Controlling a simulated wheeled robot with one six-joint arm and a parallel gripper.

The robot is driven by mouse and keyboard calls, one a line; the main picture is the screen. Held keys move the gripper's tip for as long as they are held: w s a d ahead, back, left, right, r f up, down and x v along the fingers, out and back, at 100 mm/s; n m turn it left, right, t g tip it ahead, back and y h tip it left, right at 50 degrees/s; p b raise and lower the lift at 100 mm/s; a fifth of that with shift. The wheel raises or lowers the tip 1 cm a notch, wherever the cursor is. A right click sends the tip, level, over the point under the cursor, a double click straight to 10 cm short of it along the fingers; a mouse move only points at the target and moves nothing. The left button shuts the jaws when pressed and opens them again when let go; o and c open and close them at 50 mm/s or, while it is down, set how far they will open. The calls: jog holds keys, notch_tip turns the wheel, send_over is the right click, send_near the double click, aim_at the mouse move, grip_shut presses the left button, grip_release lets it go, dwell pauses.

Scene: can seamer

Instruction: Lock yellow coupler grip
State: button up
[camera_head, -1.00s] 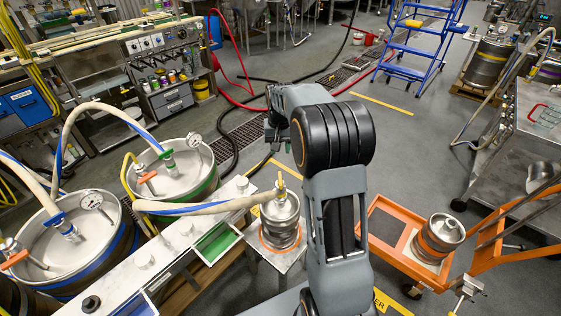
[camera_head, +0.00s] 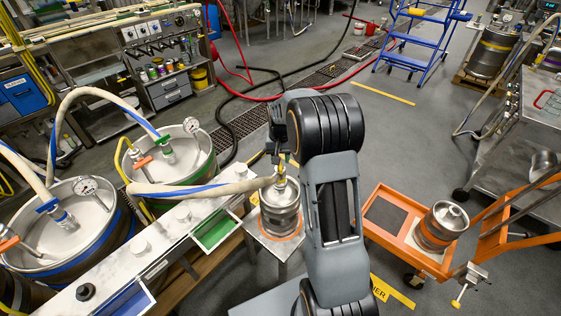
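The yellow coupler (camera_head: 281,164) stands on top of a small steel keg (camera_head: 281,211) near the middle of the view. Only a thin part of its yellow grip shows. A beige hose with a blue stripe runs to it from the left. My gripper (camera_head: 277,146) is dark and hangs directly over the coupler, at or very close to the upper end of the yellow grip. Whether it touches, and the gap between its fingers, cannot be made out. My arm's black joint and grey link rise just right of the keg and hide what lies behind.
The small keg stands on a low metal stand (camera_head: 256,226). Two large kegs with green and blue bands (camera_head: 187,172) and a white rail (camera_head: 110,266) fill the left. An orange cart (camera_head: 389,235) with another small keg (camera_head: 443,226) is at right. Open floor lies behind.

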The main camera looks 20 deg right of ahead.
jog(key=shift+f, duration=0.95)
grip_shut()
